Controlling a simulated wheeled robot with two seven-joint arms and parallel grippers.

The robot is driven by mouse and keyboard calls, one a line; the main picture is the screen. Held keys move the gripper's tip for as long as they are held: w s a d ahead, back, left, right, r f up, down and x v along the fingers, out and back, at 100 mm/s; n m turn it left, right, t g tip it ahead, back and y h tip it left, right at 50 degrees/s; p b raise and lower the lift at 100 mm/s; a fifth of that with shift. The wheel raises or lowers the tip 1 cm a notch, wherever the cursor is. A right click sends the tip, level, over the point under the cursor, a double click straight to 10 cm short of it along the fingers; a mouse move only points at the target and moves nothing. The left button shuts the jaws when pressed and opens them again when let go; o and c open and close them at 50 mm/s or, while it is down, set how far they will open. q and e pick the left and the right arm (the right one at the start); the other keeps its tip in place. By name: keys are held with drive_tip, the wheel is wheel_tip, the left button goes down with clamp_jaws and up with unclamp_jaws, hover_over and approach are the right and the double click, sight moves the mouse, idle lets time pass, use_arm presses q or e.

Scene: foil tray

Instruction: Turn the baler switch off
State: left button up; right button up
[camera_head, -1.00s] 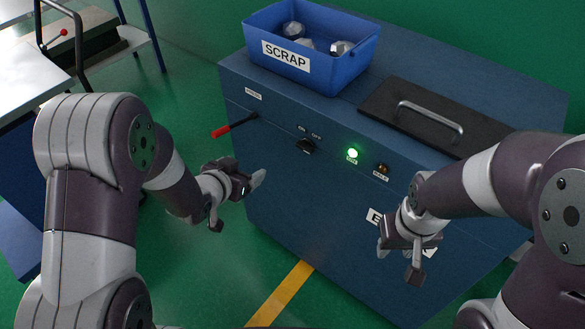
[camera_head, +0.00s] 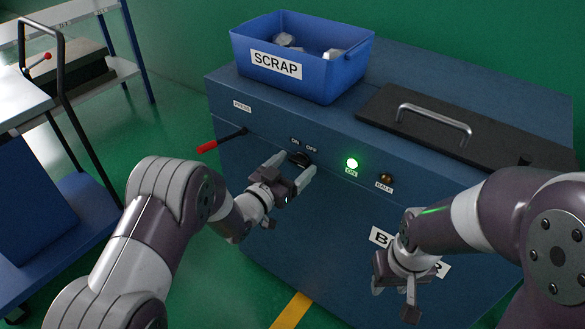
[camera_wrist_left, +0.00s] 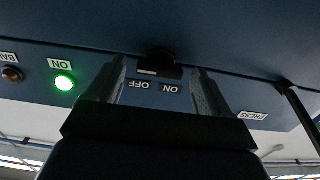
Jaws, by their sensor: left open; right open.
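The baler (camera_head: 330,225) is a blue cabinet. Its black rotary switch (camera_head: 299,157) sits on the front under small ON and OFF labels. The switch also shows in the left wrist view (camera_wrist_left: 160,66), between my fingers, with the labels upside down. The green ON lamp (camera_head: 352,163) right of the switch is lit. My left gripper (camera_head: 290,172) is open, its fingers pointing at the switch from below, one to each side; whether they touch it I cannot tell. My right gripper (camera_head: 395,295) is open and empty, low in front of the baler's right part.
A red-tipped press lever (camera_head: 207,147) sticks out left of the switch. A dark BALE button (camera_head: 386,179) is right of the lamp. On top are a blue SCRAP bin (camera_head: 345,72) and a black lid with a handle (camera_head: 390,112). A cart stands at the left.

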use_arm(q)
drive_tip(key=c, duration=1)
drive_tip(key=shift+c, duration=0.2)
drive_tip(key=n+p, duration=0.2)
drive_tip(key=n, duration=0.3)
drive_tip(key=shift+n, duration=0.4)
drive_tip(key=n+p, duration=0.2)
drive_tip(key=n, duration=0.4)
drive_tip(key=shift+f, duration=0.1)
drive_tip(key=o, duration=1)
drive_tip(key=shift+o, duration=0.2)
drive_tip(key=shift+a, duration=0.1)
